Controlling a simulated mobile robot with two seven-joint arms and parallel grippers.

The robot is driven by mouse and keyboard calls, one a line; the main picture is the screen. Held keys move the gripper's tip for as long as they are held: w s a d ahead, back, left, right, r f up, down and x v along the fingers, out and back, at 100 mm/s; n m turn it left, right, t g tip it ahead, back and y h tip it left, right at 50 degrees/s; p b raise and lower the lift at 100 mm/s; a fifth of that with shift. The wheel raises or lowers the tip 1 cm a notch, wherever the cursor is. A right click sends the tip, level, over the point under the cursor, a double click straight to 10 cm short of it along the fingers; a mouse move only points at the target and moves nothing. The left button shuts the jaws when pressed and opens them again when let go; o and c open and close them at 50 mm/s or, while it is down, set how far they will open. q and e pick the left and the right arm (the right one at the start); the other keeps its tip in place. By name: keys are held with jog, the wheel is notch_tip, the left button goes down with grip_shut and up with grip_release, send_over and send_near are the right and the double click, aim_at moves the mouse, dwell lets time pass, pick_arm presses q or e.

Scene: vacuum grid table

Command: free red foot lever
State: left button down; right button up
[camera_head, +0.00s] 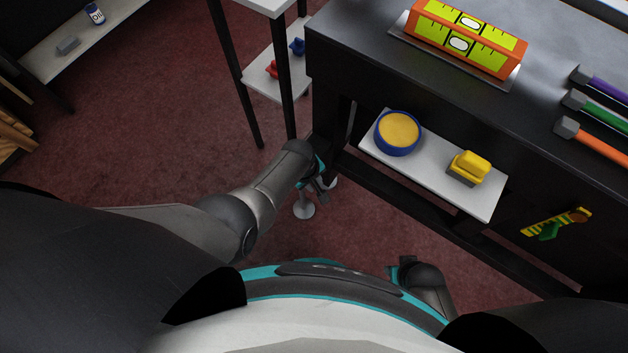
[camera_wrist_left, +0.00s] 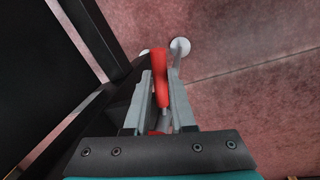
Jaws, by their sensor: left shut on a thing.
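The red foot lever (camera_wrist_left: 160,85) shows in the left wrist view as a red bar between the two grey fingers of my left gripper (camera_wrist_left: 161,76). The fingers are shut on it, one on each side. In the head view my left gripper (camera_head: 318,188) is low beside the dark table's left leg, and the lever is hidden there. A pale round foot (camera_wrist_left: 180,46) with a thin rod is just beyond the fingertips. My right gripper (camera_head: 402,268) is close to my body at the bottom of the head view; its fingers are not clear.
The dark table (camera_head: 345,55) bears an orange level (camera_head: 466,36) and several handled tools. Its white lower shelf (camera_head: 433,178) holds a blue round container (camera_head: 398,133) and a yellow block (camera_head: 469,168). A white rack (camera_head: 275,85) stands left. The red floor (camera_head: 150,130) is open farther left.

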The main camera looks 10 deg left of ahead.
pick_arm(q)
jog(key=shift+w, duration=0.1)
jog(key=c, duration=0.8)
grip_release()
jog(key=shift+o, duration=0.2)
